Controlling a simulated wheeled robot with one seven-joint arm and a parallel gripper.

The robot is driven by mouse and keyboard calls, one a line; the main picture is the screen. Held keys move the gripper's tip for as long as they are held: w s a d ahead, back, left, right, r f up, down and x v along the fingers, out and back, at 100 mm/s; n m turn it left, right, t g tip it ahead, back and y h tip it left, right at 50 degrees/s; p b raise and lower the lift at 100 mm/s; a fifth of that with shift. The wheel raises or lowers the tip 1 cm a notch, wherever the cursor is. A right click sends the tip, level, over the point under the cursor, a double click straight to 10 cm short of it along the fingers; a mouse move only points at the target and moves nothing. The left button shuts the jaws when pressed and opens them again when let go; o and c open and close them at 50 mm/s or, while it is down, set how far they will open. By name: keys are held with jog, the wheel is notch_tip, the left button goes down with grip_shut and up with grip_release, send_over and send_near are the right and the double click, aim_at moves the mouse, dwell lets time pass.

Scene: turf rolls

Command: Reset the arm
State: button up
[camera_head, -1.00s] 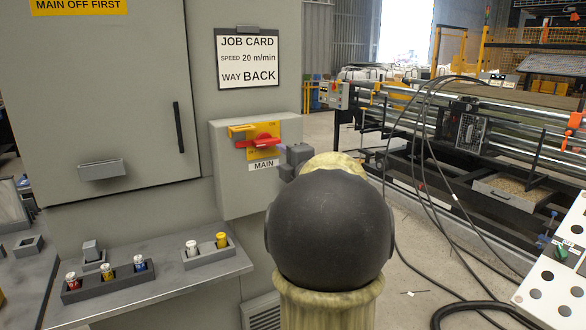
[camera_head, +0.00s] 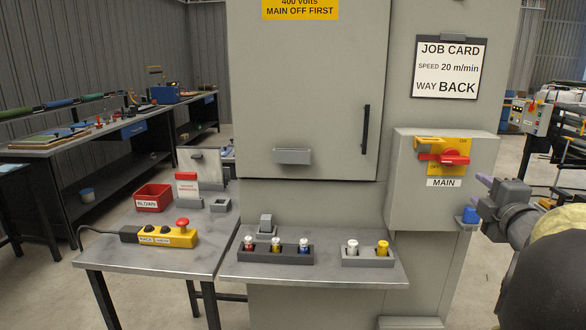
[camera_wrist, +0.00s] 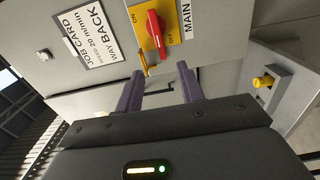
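My gripper (camera_head: 483,187) is at the right of the head view, beside the right edge of the grey MAIN switch box (camera_head: 400,190). My dark, rounded arm link fills the lower right corner. In the wrist view the two purple fingers of my gripper (camera_wrist: 158,88) are spread apart with nothing seen between them. Beyond the fingertips are the red MAIN switch handle (camera_wrist: 154,30) on its yellow plate and a small yellow tab (camera_wrist: 145,63). The red handle also shows in the head view (camera_head: 442,158), lying roughly level.
A shelf (camera_head: 235,268) under the cabinet holds a dark rack (camera_head: 275,261) of small capped pieces and a grey holder (camera_head: 367,262) with a white and a yellow one. A bench at left carries a yellow pendant (camera_head: 168,238) and a red bin (camera_head: 153,197).

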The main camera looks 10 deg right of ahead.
jog(key=w+a+f+m+g+y, duration=0.1)
jog(key=w+a+f+m+g, duration=0.2)
jog(key=a+f+m+g, duration=1)
jog(key=s+a+f+m+g+y, duration=0.1)
jog(key=s+a+f+y, duration=0.1)
jog(key=s+a+f, duration=0.65)
jog(key=s+a+f+m+g+y, duration=0.1)
jog(key=s+a+f, duration=0.5)
jog(key=a+f, duration=0.45)
jog(key=w+p+v, duration=0.2)
jog(key=p+v, duration=0.8)
jog(key=w+r+p+v, duration=0.1)
jog(key=w+p+v, duration=0.1)
jog(key=p+v, duration=0.9)
jog(key=shift+a, duration=0.15)
